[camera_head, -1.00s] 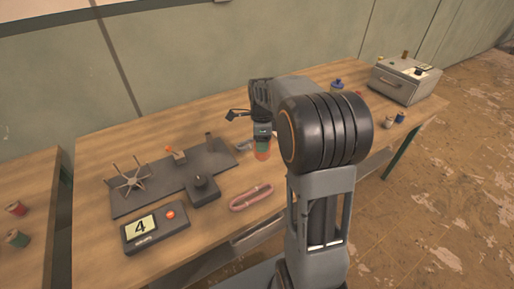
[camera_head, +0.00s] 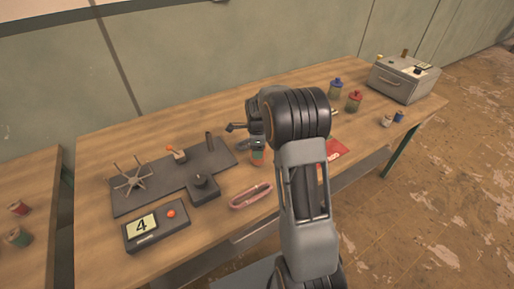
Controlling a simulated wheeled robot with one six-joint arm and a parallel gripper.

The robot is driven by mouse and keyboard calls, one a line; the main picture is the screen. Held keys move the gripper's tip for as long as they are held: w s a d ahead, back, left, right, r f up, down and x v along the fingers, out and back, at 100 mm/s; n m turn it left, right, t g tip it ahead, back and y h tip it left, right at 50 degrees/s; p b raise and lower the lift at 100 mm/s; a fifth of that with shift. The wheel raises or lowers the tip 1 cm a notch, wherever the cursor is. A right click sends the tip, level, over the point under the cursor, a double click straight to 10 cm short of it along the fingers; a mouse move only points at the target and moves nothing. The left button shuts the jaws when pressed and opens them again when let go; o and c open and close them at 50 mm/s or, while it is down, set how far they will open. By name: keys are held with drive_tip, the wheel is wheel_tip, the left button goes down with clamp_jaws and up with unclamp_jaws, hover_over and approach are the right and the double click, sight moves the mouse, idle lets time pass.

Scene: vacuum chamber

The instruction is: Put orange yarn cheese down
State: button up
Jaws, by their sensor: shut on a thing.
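The orange yarn cheese (camera_head: 257,157) is a small patch of orange below my gripper (camera_head: 258,147), just right of the dark grey base plate (camera_head: 160,185). My gripper is shut on it and points down at the table (camera_head: 230,235). My arm covers part of the gripper, and the fingertips are too small to make out. I cannot tell whether the cheese touches the table top.
A pink oval ring (camera_head: 250,196) lies in front of the cheese. A counter box showing 4 (camera_head: 155,230) and a winder (camera_head: 132,180) stand at left. A blue-capped bottle (camera_head: 336,89), a red-capped bottle (camera_head: 354,101) and a grey metal box (camera_head: 402,80) stand at right.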

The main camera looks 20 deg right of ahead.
drive_tip(key=shift+f, duration=0.1)
drive_tip(key=o, duration=1)
drive_tip(key=shift+c, duration=0.2)
